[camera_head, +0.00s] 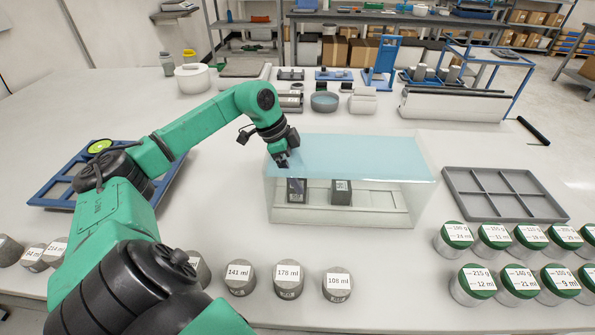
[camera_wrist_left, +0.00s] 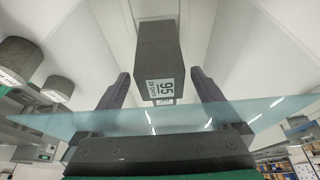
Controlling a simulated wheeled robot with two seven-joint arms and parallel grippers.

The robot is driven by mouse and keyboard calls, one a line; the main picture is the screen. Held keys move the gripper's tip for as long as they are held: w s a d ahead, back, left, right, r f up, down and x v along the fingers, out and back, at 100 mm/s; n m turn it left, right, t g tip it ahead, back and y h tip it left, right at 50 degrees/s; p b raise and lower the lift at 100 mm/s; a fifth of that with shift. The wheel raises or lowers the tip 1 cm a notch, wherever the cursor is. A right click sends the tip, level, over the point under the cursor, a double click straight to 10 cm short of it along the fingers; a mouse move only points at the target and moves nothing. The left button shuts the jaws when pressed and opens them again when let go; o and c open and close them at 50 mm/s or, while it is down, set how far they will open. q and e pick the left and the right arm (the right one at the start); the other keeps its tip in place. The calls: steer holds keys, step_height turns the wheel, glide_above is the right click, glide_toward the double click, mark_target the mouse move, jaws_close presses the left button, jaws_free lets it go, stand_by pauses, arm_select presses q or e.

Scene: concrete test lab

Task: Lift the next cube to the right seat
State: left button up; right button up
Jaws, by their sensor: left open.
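A low pale case (camera_head: 340,216) with a translucent blue top (camera_head: 355,155) stands mid-table. Two dark cubes with white labels are seen through its front: a left cube (camera_head: 297,191) and a right cube (camera_head: 341,193). A pale raised strip (camera_head: 385,198) lies inside, to the right; I cannot make out a separate right seat. My left gripper (camera_head: 283,160) points down at the case's left end, above the left cube. In the left wrist view the open fingers (camera_wrist_left: 158,85) flank a dark cube (camera_wrist_left: 158,50) labelled 95, with gaps on both sides. The clear sheet crosses the fingers there.
Several labelled grey cylinders (camera_head: 288,280) stand in front of the case, and several green-lidded jars (camera_head: 473,282) at the right. A grey divided tray (camera_head: 503,194) lies right of the case. A blue rack (camera_head: 60,185) lies left. Equipment lines the back.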

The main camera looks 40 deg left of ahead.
arm_select(q)
steer(key=shift+a, duration=0.1)
jaws_close()
